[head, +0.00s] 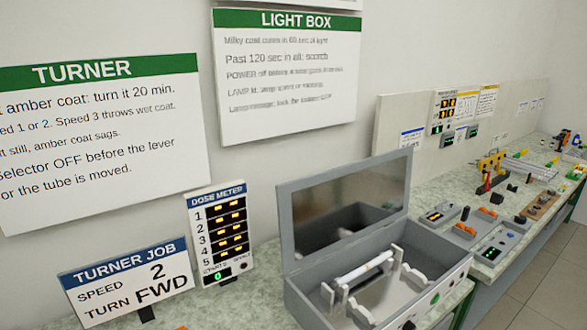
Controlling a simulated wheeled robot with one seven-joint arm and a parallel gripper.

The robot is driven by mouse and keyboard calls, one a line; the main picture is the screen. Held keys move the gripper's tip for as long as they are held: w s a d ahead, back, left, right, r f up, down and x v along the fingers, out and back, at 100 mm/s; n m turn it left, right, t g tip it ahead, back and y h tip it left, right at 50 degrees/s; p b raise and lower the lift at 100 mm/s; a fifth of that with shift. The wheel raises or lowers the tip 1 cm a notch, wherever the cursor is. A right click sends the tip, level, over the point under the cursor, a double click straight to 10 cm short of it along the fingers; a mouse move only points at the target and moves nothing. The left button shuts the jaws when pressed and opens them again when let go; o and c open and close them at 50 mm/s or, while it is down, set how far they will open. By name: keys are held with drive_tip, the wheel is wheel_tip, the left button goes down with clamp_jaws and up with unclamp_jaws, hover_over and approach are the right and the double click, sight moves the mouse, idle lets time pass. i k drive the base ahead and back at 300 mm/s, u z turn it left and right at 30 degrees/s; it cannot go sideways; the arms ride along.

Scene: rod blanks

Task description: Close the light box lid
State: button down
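The light box (322,304) is a grey open-topped box on the bench at the lower middle of the head view. Its lid (345,203) stands raised at the back, tilted up, with a dark mirror-like inner face. Inside the box, a white rod (364,268) rests across notched white supports. An empty notched support shows to its right. Buttons, one of them green, sit on the box's front face. My gripper is not in view.
A dose meter panel (220,233) and a turner job sign (125,280) stand left of the box. Small control boxes (440,214) and a yellow clamp-like device (490,170) stand on the bench to the right. Wall signs (288,75) hang behind. Open floor (555,270) shows at right.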

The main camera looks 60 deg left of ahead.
sight(320, 214)
drive_tip(key=u, duration=0.75)
drive_tip(key=i, duration=0.8)
drive_tip(key=u, duration=1)
